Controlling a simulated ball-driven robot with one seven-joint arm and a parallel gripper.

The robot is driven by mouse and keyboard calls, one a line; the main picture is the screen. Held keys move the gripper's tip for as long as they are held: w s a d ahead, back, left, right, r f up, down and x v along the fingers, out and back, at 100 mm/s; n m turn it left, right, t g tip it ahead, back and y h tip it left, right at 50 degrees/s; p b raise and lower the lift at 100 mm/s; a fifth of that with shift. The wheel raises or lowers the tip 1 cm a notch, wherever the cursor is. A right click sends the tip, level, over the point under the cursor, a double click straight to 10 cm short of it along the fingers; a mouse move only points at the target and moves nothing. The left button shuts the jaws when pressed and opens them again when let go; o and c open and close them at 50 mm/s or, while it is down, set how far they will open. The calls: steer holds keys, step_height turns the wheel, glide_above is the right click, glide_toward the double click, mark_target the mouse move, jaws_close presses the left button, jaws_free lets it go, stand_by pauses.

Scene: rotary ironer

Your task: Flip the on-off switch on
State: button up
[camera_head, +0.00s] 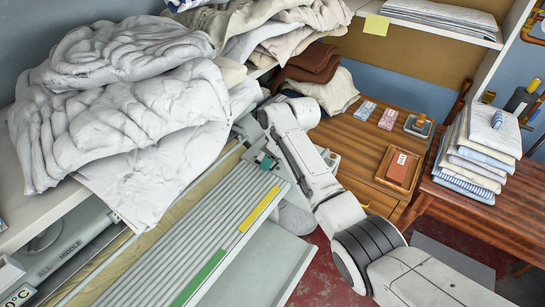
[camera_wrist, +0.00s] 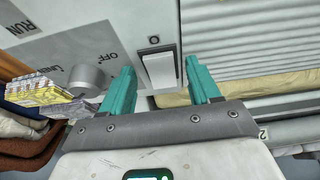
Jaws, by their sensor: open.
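In the wrist view a white rocker switch (camera_wrist: 160,70) in a dark frame sits on the ironer's grey panel (camera_wrist: 120,25), with an "O" mark by its top end. My gripper (camera_wrist: 160,64) is open, its two teal fingers apart on either side of the switch in the picture. The fingers hold nothing, and I cannot tell whether they touch the panel. In the head view my gripper (camera_head: 266,160) is at the right end of the ironer (camera_head: 215,235), partly hidden by my wrist. The switch is hidden there.
A round grey knob (camera_wrist: 88,80) with an "OFF" label is left of the switch, near a yellow patterned packet (camera_wrist: 40,92). A white laundry heap (camera_head: 125,100) overhangs the ironer. A wooden cabinet (camera_head: 350,150) and folded linen stack (camera_head: 475,150) stand to the right.

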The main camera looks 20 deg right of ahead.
steer(key=shift+f, duration=0.2)
steer(key=shift+c, duration=0.4)
steer(key=c, duration=1)
steer(key=shift+o, duration=0.2)
steer(key=g+b, duration=0.1)
steer(key=b, duration=0.1)
steer(key=w+g+h+b, duration=0.1)
steer(key=shift+a+h+b, duration=0.3)
steer(key=shift+b, duration=0.05)
steer(key=shift+g+h+b, duration=0.3)
steer(key=shift+g+b, duration=0.1)
steer(key=shift+b, duration=0.55)
steer(key=shift+a+r+b, duration=0.1)
steer(key=shift+r+b, duration=0.1)
steer(key=shift+b, duration=0.15)
steer(key=shift+r, duration=0.1)
steer(key=o, duration=1)
steer(key=shift+o, duration=0.2)
